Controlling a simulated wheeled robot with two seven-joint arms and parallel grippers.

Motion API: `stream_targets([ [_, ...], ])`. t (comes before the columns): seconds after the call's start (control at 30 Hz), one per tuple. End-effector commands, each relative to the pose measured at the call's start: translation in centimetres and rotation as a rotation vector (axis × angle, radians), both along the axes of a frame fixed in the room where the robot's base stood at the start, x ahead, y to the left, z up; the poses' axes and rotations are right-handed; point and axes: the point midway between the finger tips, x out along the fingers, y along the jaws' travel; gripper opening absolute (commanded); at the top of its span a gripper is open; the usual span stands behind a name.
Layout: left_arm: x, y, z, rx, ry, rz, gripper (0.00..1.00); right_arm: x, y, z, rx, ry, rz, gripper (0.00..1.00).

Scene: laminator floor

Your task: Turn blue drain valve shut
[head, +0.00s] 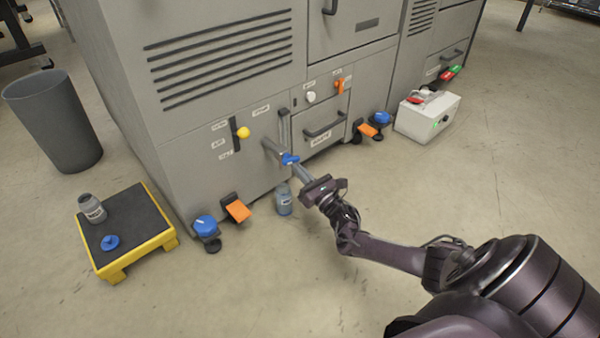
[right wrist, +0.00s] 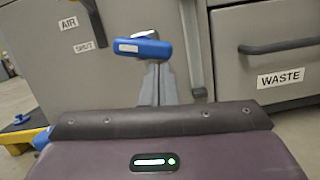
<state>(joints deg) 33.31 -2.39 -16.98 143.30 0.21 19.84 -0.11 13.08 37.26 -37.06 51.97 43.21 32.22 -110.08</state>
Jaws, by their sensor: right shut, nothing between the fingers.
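The blue drain valve handle (head: 289,159) sits on a grey pipe low on the front of the grey machine. In the right wrist view the blue handle (right wrist: 140,47) lies roughly crosswise, with a pale label on its left end. My right gripper (head: 300,172) is shut and empty, its fingertips close to the handle. In the right wrist view its grey fingers (right wrist: 158,85) point up toward the handle; I cannot tell whether they touch it. My left gripper is not in view.
A grey-blue jar (head: 284,201) stands on the floor below the valve. A yellow lever (head: 243,133), a waste drawer (head: 322,130), blue-capped feet (head: 206,227) and orange pedals (head: 238,210) are nearby. A yellow step (head: 164,239) stands left. The front floor is clear.

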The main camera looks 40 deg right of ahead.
Motion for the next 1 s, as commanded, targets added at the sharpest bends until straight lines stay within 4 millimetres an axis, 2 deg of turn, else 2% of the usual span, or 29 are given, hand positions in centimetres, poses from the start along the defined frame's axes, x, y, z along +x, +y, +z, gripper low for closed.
stream_targets([
  [1.0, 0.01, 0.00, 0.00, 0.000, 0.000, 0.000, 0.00, 0.07, -0.44, 0.28, -0.136, -0.013, 0.000, 0.00],
])
